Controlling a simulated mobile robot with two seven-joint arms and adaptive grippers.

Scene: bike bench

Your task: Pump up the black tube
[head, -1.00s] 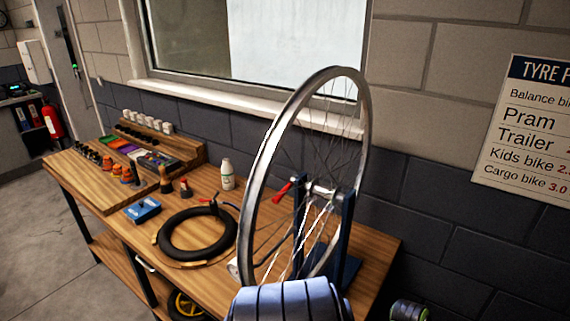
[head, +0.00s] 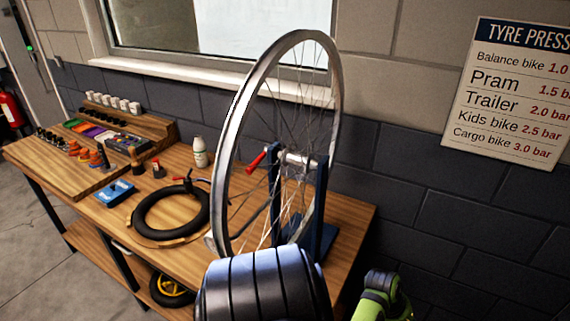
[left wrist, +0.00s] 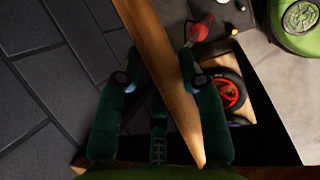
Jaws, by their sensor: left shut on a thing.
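The black tube (head: 170,213) lies flat on the wooden bench, left of the upright wheel; a thin dark hose with a red part (head: 188,180) shows at its far rim. I cannot tell whether the hose is joined to the tube. My left gripper (left wrist: 158,54) shows in the left wrist view, with its two green fingers either side of a long wooden piece (left wrist: 155,50). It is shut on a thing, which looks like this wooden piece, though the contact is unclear. A red part (left wrist: 199,33) is by the right fingertip. My right gripper is not in view.
The silver wheel (head: 237,125) stands in a blue stand (head: 321,200) on the bench (head: 350,212). A white bottle (head: 200,152), a blue box (head: 115,193) and small items in trays stand left. A tyre pressure sign (head: 515,95) hangs on the wall.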

